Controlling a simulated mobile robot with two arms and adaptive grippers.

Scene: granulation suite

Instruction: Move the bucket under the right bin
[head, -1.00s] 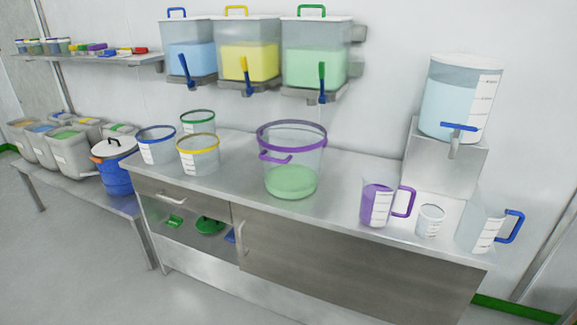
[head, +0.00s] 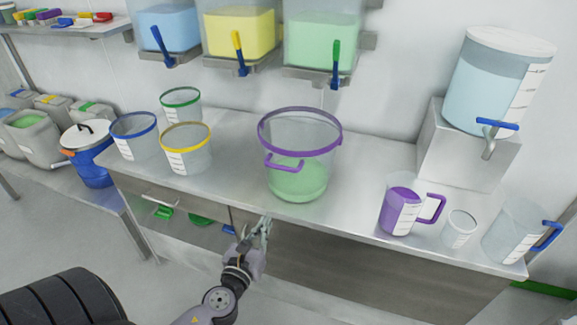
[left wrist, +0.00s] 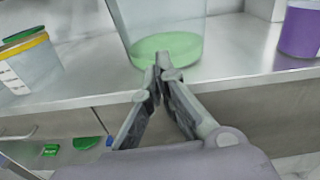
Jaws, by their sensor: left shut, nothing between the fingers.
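The bucket (head: 299,165) is a large clear one with a purple rim and a purple side handle, with green contents in its lower part. It stands on the steel counter, below and slightly left of the right bin (head: 322,40), which holds green material and has a green tap handle. My left gripper (head: 262,225) is shut and empty at the counter's front edge, in front of and below the bucket. In the left wrist view its fingertips (left wrist: 160,65) overlap the bucket's base (left wrist: 165,45); I cannot tell whether they touch. My right gripper is not in view.
Blue and yellow bins (head: 239,35) hang left of the right bin. Small buckets (head: 185,150) stand left on the counter (head: 232,185). A purple jug (head: 402,210), a small beaker (head: 459,230), a blue-handled jug (head: 517,234) and a water dispenser (head: 495,85) stand right.

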